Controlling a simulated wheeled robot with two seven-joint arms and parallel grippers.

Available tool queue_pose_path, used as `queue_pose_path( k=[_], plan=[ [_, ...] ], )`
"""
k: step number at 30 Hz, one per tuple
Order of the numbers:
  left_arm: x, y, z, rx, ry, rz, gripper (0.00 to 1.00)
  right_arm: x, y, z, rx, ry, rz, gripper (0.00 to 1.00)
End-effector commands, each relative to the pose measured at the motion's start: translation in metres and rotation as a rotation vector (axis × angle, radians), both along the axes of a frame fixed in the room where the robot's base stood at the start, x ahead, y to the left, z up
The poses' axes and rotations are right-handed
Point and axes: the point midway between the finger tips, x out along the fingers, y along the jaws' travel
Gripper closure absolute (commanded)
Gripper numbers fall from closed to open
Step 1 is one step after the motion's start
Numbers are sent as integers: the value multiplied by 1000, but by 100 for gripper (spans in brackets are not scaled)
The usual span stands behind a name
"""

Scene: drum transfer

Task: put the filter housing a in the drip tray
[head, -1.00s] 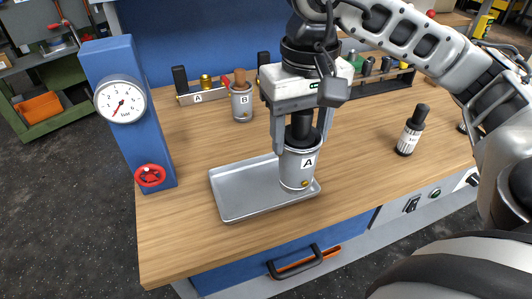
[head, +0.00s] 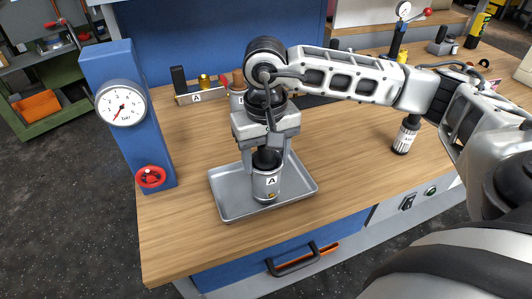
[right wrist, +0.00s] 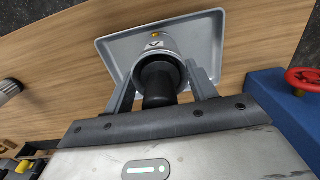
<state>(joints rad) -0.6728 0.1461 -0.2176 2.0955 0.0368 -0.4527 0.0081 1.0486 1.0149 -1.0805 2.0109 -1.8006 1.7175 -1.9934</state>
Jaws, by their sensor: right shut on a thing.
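The filter housing a (head: 267,184) is a silver cylinder with a black top and an "A" label. It is upright over the middle of the drip tray (head: 228,205), a shallow grey metal tray on the bench; I cannot tell whether its base touches the tray floor. My right gripper (head: 267,160) is shut on the black top from above. In the right wrist view the housing (right wrist: 158,48) shows between the fingers, with the tray (right wrist: 205,40) around it. My left gripper is not in view.
A blue post with a gauge (head: 121,103) and a red valve wheel (head: 150,177) stands left of the tray. The bench front right of the tray is clear.

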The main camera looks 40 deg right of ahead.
Motion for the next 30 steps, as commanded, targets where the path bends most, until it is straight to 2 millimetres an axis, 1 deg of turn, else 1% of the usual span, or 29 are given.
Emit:
queue_pose_path(
  k=[3, 7, 8, 9, 10, 18, 21, 23, 26, 30],
  plan=[
    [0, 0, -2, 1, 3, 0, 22, 1, 0, 1, 0, -3, -1, 98],
    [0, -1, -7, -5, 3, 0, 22, 1, 0, -4, 0, -3, -1, 98],
    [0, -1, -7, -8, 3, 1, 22, 0, 0, -4, 0, -1, -1, 41],
    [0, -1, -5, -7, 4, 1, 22, 0, 0, -3, 0, -1, -1, 30],
    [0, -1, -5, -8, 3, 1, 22, 0, 0, -3, 0, -1, -1, 22],
    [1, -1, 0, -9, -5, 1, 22, 0, 0, -2, 0, 0, -1, 22],
    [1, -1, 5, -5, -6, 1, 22, 0, 0, 3, 0, 0, -1, 22],
    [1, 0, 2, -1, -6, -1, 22, 1, 0, 7, 0, -3, -1, 22],
    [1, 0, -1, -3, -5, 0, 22, 1, 0, 24, 0, -5, -1, 22],
    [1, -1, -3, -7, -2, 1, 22, 1, 0, 56, 1, -8, 0, 22]
  ],
)
